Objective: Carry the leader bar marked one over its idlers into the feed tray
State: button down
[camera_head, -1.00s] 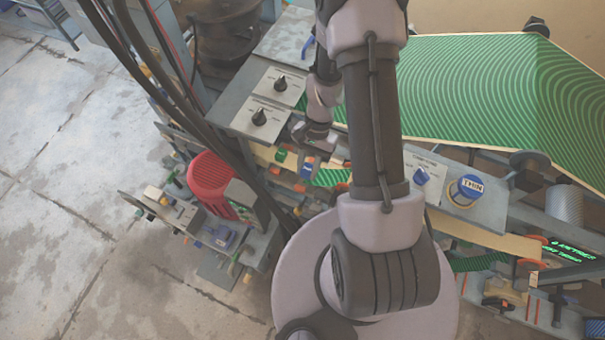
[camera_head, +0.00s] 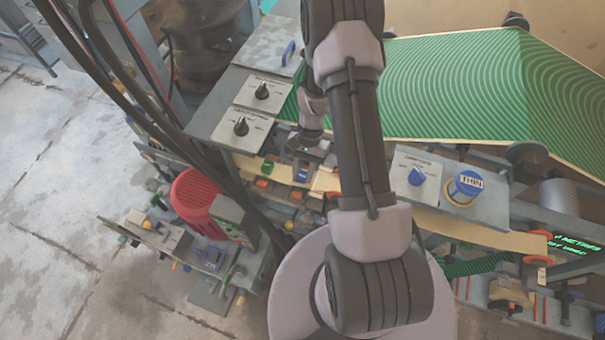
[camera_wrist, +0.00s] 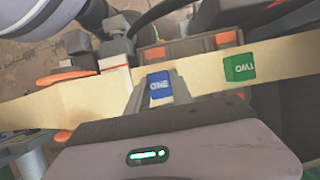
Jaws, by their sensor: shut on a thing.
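The blue tab marked ONE (camera_wrist: 159,87) of the leader bar sits at the fingers of my gripper (camera_wrist: 140,98), over a beige strip (camera_wrist: 205,73). My gripper is shut on this bar; the bar itself is mostly hidden. In the head view, my gripper (camera_head: 306,153) is just above the blue tab (camera_head: 302,175). A green tab marked TWO (camera_wrist: 240,67) stands on the strip to the right in the wrist view. Orange-ended rollers (camera_wrist: 66,78), likely idlers, lie near the strip. I cannot make out the feed tray for certain.
A panel with black knobs (camera_head: 240,126) stands left of my gripper. A panel with blue controls (camera_head: 416,176) stands to the right. A green patterned web (camera_head: 460,85) spans behind. A red motor housing (camera_head: 196,196) and black cables stand at the left. Bare floor lies beyond.

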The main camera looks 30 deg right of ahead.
jog(key=c, duration=1.1)
grip_release()
jog(key=shift+o, duration=0.2)
jog(key=p+v, duration=0.2)
jog(key=v, duration=1.5)
jog(key=shift+r+p, duration=0.25)
jog(key=shift+p, duration=0.1)
jog(key=shift+d, duration=0.1)
